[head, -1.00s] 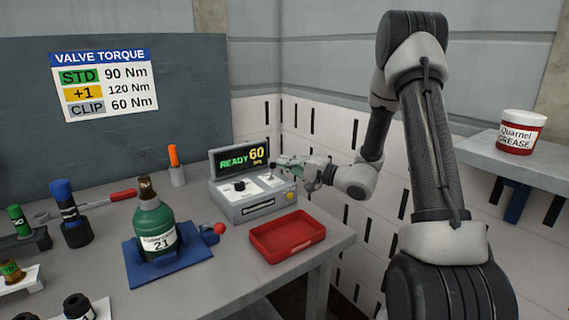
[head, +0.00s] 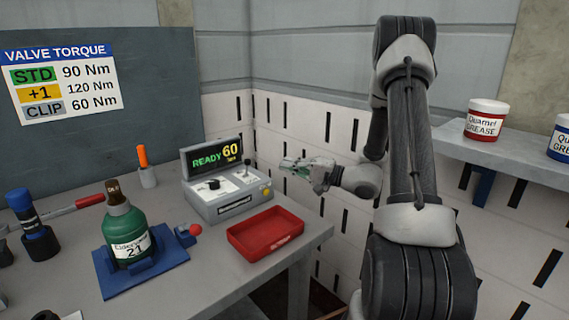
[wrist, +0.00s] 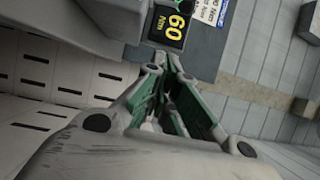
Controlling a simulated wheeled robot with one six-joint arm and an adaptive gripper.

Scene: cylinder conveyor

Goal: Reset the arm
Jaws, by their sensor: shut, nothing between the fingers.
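My gripper (head: 287,164) is shut and empty in the head view, pointing left beside the grey control box (head: 225,185). It hangs in the air to the right of the box, and the arm rises behind it on the right. In the wrist view my gripper's green-padded fingers (wrist: 172,62) come together near the top middle. The box's display (wrist: 170,27) shows 60 just beyond the fingertips there. In the head view the display (head: 217,157) reads READY 60.
A red tray (head: 242,241) sits at the bench's right edge. A green cylinder (head: 128,238) marked 21 stands in a blue holder (head: 150,285). A shelf (head: 520,162) with grease tubs (head: 486,121) is at right. A valve torque sign (head: 60,82) hangs at left.

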